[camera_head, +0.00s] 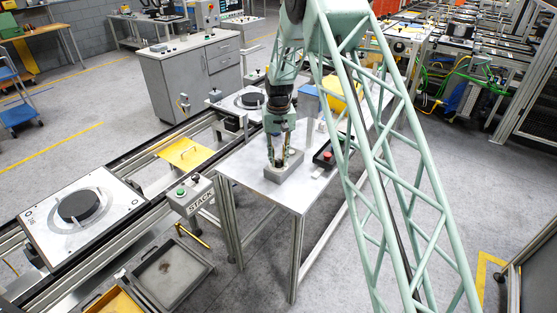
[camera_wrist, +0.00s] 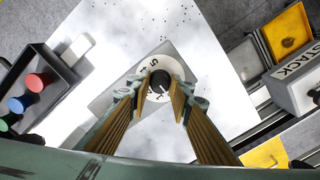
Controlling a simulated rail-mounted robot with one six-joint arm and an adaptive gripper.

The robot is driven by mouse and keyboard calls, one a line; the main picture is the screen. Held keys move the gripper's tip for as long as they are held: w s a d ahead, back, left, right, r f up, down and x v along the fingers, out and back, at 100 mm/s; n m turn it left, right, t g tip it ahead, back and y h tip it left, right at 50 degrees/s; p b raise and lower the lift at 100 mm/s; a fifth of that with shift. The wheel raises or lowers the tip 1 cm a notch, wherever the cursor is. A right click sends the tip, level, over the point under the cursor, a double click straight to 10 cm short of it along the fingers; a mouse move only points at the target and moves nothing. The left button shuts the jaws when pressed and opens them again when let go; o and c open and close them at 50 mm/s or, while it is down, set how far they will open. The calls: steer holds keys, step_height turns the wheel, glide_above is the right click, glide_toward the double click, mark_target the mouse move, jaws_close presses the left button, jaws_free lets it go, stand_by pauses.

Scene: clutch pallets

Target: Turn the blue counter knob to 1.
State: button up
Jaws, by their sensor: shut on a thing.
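A grey counter block (camera_head: 287,178) sits on the metal table, below my gripper (camera_head: 278,160). In the wrist view the block (camera_wrist: 108,100) carries a round white dial (camera_wrist: 153,63) with dark figures around a knob (camera_wrist: 158,87). The knob looks dark here; I cannot make out its blue colour. My gripper (camera_wrist: 160,94) points down with its two fingers on either side of the knob, closed on it. The fingers cover parts of the dial, so I cannot tell which figure the knob points to.
The metal table (camera_head: 250,172) is mostly bare around the block. A dark button box (camera_head: 325,157) stands right of it. A STACK box (camera_head: 190,197) stands off the table's left side, by the conveyor with a pallet (camera_head: 45,222). A blue box (camera_head: 308,98) is farther back.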

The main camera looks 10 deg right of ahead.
mark_target(279, 160)
steer(key=shift+m, duration=0.3)
steer(key=shift+f+m+b, duration=0.1)
steer(key=shift+m+b, duration=0.85)
steer(key=shift+m, duration=0.75)
steer(key=shift+m+b, duration=0.55)
steer(key=shift+m, duration=1.25)
steer(key=o, duration=0.8)
steer(key=shift+o, duration=0.2)
steer(key=shift+r, duration=0.2)
step_height(279, 160, up, 12)
